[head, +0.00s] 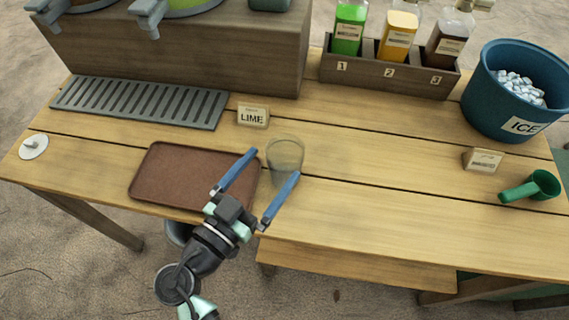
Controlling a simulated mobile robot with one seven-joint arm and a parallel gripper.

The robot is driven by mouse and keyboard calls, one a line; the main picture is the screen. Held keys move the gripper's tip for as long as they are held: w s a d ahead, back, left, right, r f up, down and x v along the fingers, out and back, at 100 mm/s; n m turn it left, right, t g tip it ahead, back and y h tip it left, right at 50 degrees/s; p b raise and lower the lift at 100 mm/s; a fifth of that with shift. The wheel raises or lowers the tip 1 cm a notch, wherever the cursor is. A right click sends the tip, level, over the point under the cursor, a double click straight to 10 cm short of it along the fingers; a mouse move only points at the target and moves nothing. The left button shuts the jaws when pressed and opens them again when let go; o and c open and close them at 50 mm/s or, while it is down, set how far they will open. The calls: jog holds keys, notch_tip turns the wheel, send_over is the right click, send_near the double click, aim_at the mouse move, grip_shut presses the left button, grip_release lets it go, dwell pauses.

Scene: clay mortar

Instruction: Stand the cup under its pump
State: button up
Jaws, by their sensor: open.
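A clear, empty-looking cup (285,157) stands upright on the wooden table, to the right of a brown tray. My gripper (268,172) is open, with its two blue fingers pointing up and right towards the cup. The left fingertip is near the cup's left side and the right fingertip near its lower right. I cannot tell whether either finger touches it. Bottles with green (349,28), yellow (398,35) and dark (448,40) contents stand in a wooden rack (387,77) marked 1, 2, 3. Their tops are cut off by the picture's edge. A LIME sign (253,117) stands behind the cup.
The brown tray (165,180) lies empty at the table's front. A grey drip grate (140,102) lies below dispensers with taps (148,14). A blue ICE bucket (500,110), a small sign (483,160) and a green scoop (533,188) are at right. The table's middle right is clear.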

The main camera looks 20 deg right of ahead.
aim_at(294, 138)
jog(key=shift+p+x, duration=0.45)
jog(key=shift+x, duration=2.3)
jog(key=shift+s+r, duration=0.1)
jog(key=shift+r, duration=0.05)
jog(key=c, duration=1.5)
grip_shut()
jog(key=shift+r, duration=0.1)
